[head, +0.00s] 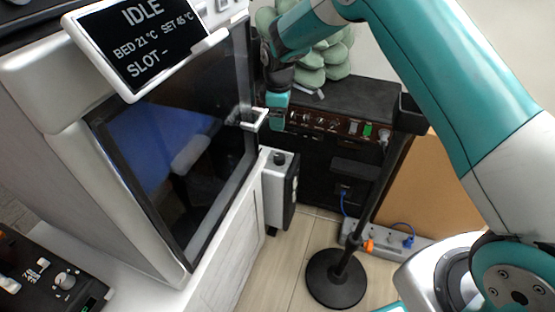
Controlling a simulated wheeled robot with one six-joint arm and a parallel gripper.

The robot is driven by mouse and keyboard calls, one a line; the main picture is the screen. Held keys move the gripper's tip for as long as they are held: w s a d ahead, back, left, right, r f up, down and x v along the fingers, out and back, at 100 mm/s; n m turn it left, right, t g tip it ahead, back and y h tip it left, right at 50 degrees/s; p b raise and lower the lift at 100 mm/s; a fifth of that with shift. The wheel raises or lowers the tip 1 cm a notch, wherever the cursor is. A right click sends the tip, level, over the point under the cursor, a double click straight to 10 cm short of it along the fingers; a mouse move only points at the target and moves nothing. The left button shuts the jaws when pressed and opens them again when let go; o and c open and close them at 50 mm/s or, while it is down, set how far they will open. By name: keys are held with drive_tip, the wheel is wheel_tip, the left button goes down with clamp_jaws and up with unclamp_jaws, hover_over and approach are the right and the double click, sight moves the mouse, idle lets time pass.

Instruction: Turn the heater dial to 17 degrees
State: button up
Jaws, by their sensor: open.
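A slim white-and-black box (274,201), which looks like the heater, stands on the floor beside the white cabinet. A dark round knob (279,158) on its top looks like the dial; its marks are too small to read. My gripper (277,114) is open, with teal fingers, and is above the knob and apart from it. Its fingertips are small in view, close to the handle of the printer door and in front of the dark panel unit. Nothing shows between the fingers.
A printer (60,85) with a display reading IDLE, bed 21 °C, set 45 °C stands at left; its door handle (254,117) juts out near my gripper. A black pole stand (336,281), power strip (424,246) and cables are at right. Some floor (285,265) is clear.

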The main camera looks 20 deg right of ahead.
sight(279, 156)
drive_tip(key=f+b, duration=0.1)
drive_tip(key=f, duration=0.4)
drive_tip(key=f+b, duration=0.2)
drive_tip(key=f, duration=0.4)
drive_tip(key=w+f+b, duration=0.1)
drive_tip(key=f, duration=0.4)
drive_tip(key=shift+d+f, duration=0.15)
drive_tip(key=shift+f, duration=0.2)
drive_tip(key=c, duration=0.9)
